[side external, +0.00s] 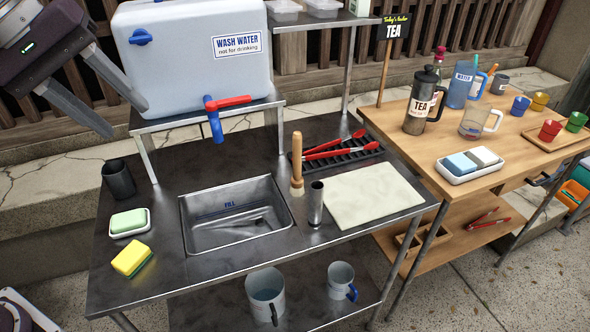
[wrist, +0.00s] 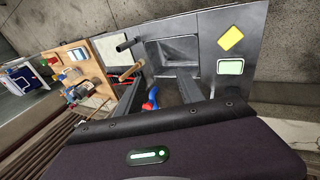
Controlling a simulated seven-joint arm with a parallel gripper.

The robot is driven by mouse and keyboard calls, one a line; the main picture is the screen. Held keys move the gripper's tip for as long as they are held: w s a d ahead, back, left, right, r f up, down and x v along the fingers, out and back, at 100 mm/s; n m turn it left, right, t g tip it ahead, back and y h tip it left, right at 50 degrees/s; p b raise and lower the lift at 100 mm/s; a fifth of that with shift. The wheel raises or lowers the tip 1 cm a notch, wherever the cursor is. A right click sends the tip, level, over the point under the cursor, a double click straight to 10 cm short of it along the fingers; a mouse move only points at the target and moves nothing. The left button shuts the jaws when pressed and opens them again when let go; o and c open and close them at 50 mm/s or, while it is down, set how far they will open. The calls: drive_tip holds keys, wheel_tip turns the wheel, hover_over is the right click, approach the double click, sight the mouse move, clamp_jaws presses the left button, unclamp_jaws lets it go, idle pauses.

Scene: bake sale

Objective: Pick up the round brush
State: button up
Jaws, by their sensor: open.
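The round brush (side external: 297,165) stands upright on the dark metal counter, just right of the sink. It has a pale wooden handle and a wider light base. It also shows small in the wrist view (wrist: 131,71), left of the sink. My gripper (side external: 127,120) is at the upper left in the side view, open and empty, in front of the water tank. It is well above the counter and far left of the brush. In the wrist view its two fingers (wrist: 160,88) are apart, with the tap seen between them.
The sink (side external: 238,222) has the blue tap with its red lever (side external: 214,118) above it. A steel cylinder (side external: 316,203), a cutting board (side external: 373,195) and red tongs on a black rack (side external: 338,157) are near the brush. The wash-water tank (side external: 190,60) stands behind.

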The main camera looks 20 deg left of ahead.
drive_tip(key=w+d+f+n, duration=0.15)
drive_tip(key=w+n, duration=0.25)
drive_tip(key=w, duration=0.4)
drive_tip(key=w+d+f+n, duration=0.1)
drive_tip(key=w+d+n, duration=0.1)
drive_tip(key=w+n, duration=0.35)
drive_tip(key=n+g, duration=0.1)
drive_tip(key=n, duration=0.7)
approach(296, 133)
drive_tip(key=x, duration=0.7)
drive_tip(key=shift+w+f, duration=0.15)
drive_tip(key=shift+f, duration=0.05)
drive_tip(key=f, duration=0.6)
drive_tip(key=w+d+f, duration=0.1)
drive_tip(key=f, duration=0.2)
drive_tip(key=shift+f, duration=0.35)
drive_tip(key=shift+s+a, duration=0.1)
clamp_jaws()
